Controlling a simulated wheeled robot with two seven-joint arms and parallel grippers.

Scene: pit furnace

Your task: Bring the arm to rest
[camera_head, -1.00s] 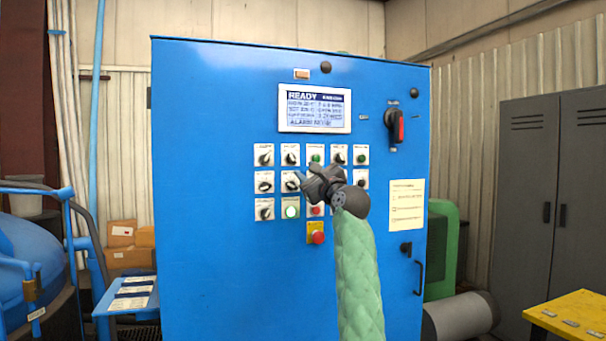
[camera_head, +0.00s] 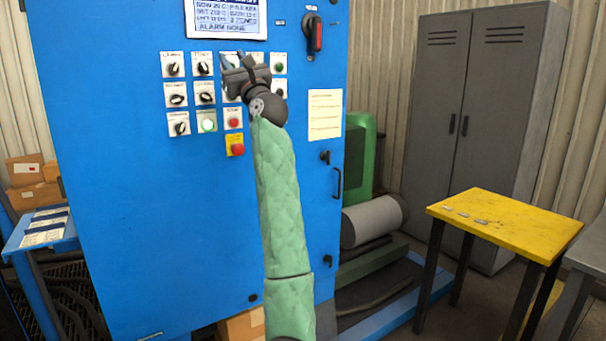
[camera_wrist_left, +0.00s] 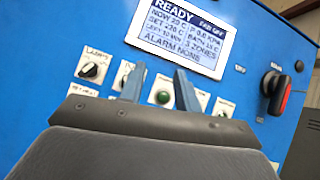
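My left gripper (camera_head: 230,59) is raised in front of the button panel of the blue cabinet (camera_head: 130,210), its green-sleeved arm rising from below. In the left wrist view, its two fingers (camera_wrist_left: 158,82) stand apart with nothing between them. A green button (camera_wrist_left: 163,97) shows beyond and between them; I cannot tell whether anything is touched. The gripper hides part of the upper switch rows in the head view. My right gripper is in neither view.
The display (camera_wrist_left: 183,35) reads READY and ALARM NONE. A red emergency stop (camera_head: 237,149) sits below the switches. A yellow table (camera_head: 505,222) and grey lockers (camera_head: 465,120) stand at right.

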